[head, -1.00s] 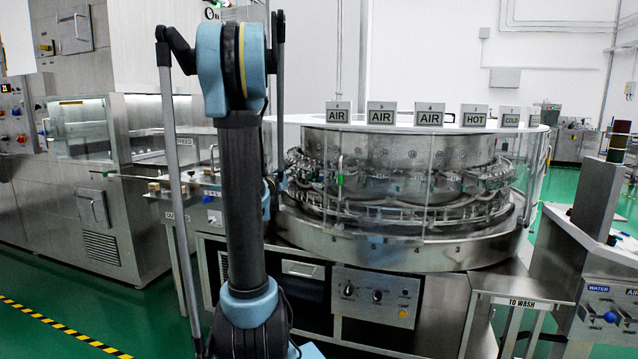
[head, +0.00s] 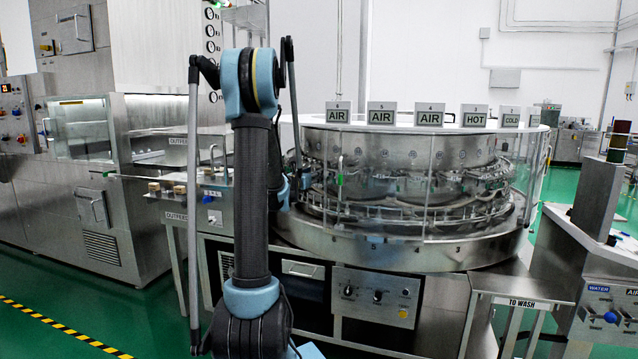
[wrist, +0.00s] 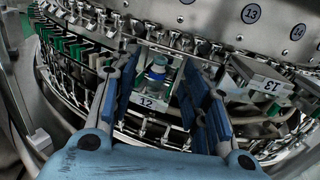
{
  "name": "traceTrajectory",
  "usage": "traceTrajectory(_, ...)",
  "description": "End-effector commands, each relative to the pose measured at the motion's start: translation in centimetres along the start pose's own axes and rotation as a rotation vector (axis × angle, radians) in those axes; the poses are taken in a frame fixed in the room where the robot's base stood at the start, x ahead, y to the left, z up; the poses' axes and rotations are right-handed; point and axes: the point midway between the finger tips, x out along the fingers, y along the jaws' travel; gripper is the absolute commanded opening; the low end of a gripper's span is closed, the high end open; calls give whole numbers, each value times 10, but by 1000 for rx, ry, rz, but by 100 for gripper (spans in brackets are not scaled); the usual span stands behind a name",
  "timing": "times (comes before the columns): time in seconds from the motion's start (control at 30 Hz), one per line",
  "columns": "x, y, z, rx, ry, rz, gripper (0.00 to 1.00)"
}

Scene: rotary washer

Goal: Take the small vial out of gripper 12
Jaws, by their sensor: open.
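The small vial (wrist: 157,72), clear with a blue top, stands in the washer's gripper 12, above a white label plate (wrist: 147,102) marked 12 in the wrist view. My gripper (wrist: 161,62) is open, with its blue-padded fingers on either side of the vial and a gap to each side. Whether either finger touches it cannot be told. In the head view my arm hides most of my gripper, and the vial cannot be made out there.
The round washer (head: 400,255) has a ring of metal grippers. A plate marked 13 (wrist: 268,84) sits close to my right finger. A clear guard surrounds the drum. The outfeed bench (head: 190,205) stands left of the washer.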

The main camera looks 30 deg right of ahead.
Motion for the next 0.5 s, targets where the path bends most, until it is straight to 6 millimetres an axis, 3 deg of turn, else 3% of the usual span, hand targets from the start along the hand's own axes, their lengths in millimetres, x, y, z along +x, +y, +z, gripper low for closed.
traceTrajectory(0.33, 19, -1, -2, 0, 0, -2, 42)
traceTrajectory(0.5, 41, -2, -5, 0, 0, -1, 42)
